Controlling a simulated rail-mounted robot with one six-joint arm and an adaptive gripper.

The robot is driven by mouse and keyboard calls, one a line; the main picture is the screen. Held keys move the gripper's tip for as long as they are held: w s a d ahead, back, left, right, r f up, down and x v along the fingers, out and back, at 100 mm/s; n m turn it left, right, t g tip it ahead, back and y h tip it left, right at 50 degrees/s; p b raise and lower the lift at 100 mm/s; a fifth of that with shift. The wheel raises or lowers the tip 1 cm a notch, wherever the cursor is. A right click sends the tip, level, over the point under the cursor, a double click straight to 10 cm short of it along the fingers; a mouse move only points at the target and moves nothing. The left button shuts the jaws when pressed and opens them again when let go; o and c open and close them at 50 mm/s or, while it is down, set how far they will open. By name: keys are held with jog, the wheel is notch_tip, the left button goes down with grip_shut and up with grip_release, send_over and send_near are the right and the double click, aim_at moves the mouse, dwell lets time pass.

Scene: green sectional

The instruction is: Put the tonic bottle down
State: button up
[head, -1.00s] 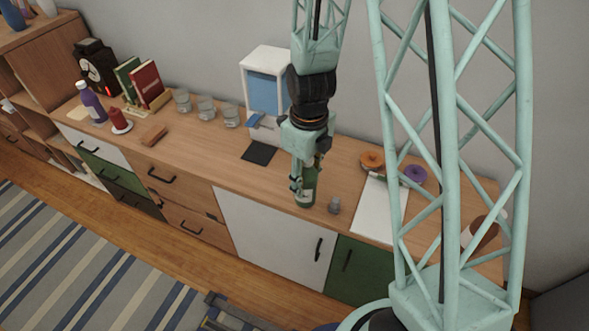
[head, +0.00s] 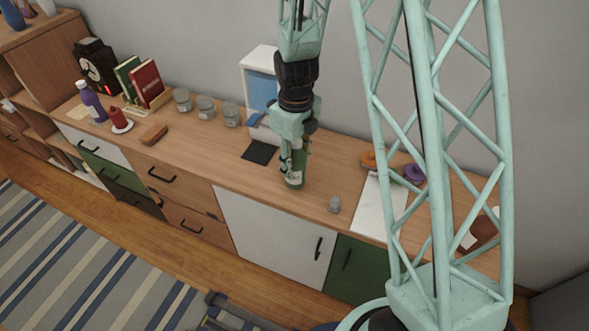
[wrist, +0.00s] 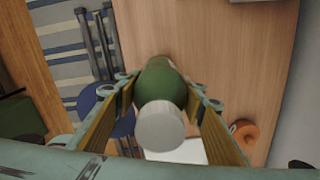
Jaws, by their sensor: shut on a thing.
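The tonic bottle (head: 296,179) is green with a pale label, upright over the sideboard top near its front edge. My gripper (head: 288,166) is shut on it from above. In the wrist view the bottle's green shoulder (wrist: 161,86) and its light grey cap (wrist: 160,126) show between the two fingers. The bottle's base is close to the wooden top (head: 232,170); I cannot tell if it touches.
A dark mat (head: 260,152) and a white-blue dispenser (head: 262,90) are behind left. A white board (head: 378,206) and an orange ring-shaped thing (head: 368,159) are to the right.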

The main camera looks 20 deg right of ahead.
aim_at(294, 145)
jog(key=shift+w, duration=0.15)
jog(key=shift+w, duration=0.25)
jog(key=shift+f, duration=1.8)
jog(key=shift+f+b, duration=0.15)
jog(key=shift+b, duration=0.15)
jog(key=o, duration=1.1)
jog(key=shift+r, duration=0.25)
jog(key=shift+r+p, duration=0.7)
jog(key=shift+r, duration=5.2)
